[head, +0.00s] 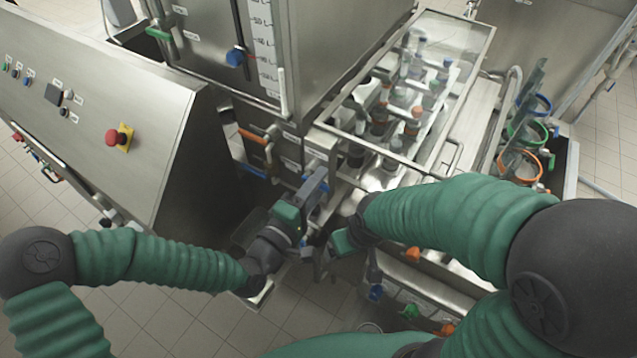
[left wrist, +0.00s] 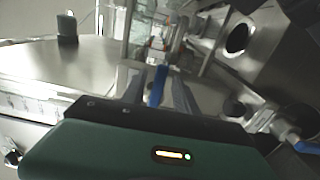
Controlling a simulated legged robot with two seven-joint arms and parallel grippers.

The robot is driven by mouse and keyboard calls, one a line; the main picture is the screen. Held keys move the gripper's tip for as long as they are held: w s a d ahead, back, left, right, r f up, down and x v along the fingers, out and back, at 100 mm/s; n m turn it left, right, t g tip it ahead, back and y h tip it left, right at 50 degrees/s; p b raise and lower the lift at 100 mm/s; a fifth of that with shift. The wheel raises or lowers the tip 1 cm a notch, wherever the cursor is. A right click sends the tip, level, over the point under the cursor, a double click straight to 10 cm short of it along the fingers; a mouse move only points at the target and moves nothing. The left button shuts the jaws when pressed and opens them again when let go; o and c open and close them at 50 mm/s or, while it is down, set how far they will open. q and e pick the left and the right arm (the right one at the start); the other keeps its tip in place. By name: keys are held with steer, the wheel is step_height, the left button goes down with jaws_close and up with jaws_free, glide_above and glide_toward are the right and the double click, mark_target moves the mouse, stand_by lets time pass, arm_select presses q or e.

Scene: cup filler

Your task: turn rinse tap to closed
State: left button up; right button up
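A blue tap handle (left wrist: 157,86) shows in the left wrist view between the two grey fingers of my left gripper (left wrist: 160,94). The fingers look apart, with a gap on each side of the handle. In the head view my left gripper (head: 317,188) reaches up to the pipework at the lower front of the steel machine, and a bit of blue handle (head: 308,176) shows beside its fingers. The labels are too small to read, so I cannot tell which tap is the rinse tap. My right gripper (head: 325,250) is low beside the left wrist, its fingers mostly hidden.
An orange-handled tap (head: 252,137) sits up and left of my left gripper. A tray with several bottles (head: 395,115) is to the right. A control panel (head: 90,110) with a red stop button (head: 118,137) stands at left. My right arm crosses close in front.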

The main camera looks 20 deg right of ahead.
arm_select(q)
steer(key=shift+s+r, duration=0.1)
steer(key=shift+s+a, duration=0.15)
steer(key=p+v, duration=1)
steer(key=v, duration=0.6)
steer(key=shift+a+p, duration=0.3)
steer(key=shift+p, duration=0.1)
steer(key=shift+d+f, duration=0.1)
steer(key=shift+f, duration=0.15)
